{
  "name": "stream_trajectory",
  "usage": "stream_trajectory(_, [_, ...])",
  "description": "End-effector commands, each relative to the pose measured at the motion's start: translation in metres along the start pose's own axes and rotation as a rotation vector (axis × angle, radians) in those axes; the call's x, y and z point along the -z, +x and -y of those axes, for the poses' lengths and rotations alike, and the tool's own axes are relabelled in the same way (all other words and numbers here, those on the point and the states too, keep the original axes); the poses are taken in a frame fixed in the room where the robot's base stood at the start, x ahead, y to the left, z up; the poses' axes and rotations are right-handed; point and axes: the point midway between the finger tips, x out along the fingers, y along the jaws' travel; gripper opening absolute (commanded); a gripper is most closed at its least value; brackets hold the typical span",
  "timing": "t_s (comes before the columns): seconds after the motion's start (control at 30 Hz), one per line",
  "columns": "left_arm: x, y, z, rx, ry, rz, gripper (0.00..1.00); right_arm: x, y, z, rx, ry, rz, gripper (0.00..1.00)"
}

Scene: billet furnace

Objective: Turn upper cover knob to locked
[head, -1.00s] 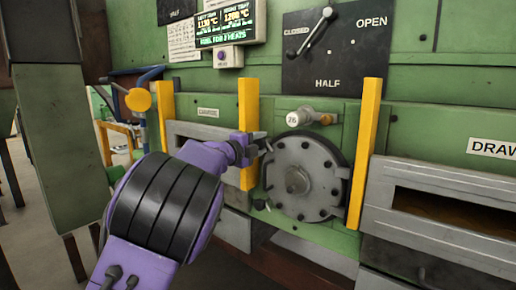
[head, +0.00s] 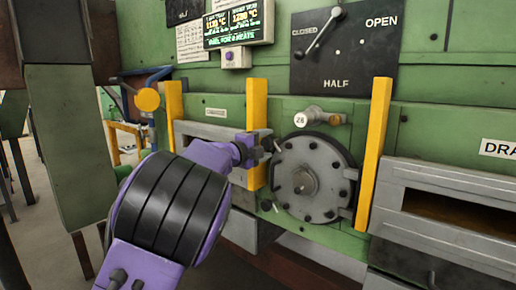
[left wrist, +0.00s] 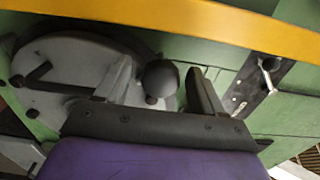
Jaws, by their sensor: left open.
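The round grey cover (head: 325,165) with a bolted rim is set in the green furnace wall between two yellow posts. My left gripper (head: 268,149) is at the cover's upper left edge, beside the left post. In the left wrist view, a dark round knob (left wrist: 160,79) sits between the two spread fingers of the open left gripper (left wrist: 160,70). A gap shows on the knob's right side; contact on its left is unclear. The cover (left wrist: 70,75) lies behind. In the head view the knob is too small to make out clearly. My right gripper is out of view.
Yellow posts (head: 374,150) and (head: 257,105) stand out at both sides of the cover. A small valve marked 26 (head: 313,117) is above it. A lever panel (head: 345,45) is higher up. A drawer opening (head: 450,215) is at right.

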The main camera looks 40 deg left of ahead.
Motion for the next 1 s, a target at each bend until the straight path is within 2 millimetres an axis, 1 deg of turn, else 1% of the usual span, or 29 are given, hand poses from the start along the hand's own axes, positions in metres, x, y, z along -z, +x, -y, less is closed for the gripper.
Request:
stream_trajectory(0.03, [0.000,-0.010,-0.001,0.002,-0.001,0.001,0.69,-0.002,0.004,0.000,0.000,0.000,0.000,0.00])
stream_trajectory(0.2, [0.000,-0.052,-0.002,0.003,-0.002,0.002,0.69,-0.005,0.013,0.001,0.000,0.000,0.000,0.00])
stream_trajectory(0.3, [0.000,-0.073,-0.002,0.002,-0.001,0.001,0.69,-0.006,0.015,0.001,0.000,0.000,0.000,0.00])
stream_trajectory(0.4, [0.000,-0.087,-0.001,0.001,0.000,0.001,0.69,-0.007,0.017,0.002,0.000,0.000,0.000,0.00])
stream_trajectory(0.53, [0.000,-0.095,-0.001,0.001,-0.001,0.001,0.69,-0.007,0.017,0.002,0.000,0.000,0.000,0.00])
stream_trajectory(1.0, [0.000,-0.095,-0.001,0.000,-0.001,0.000,0.69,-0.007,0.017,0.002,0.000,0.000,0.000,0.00])
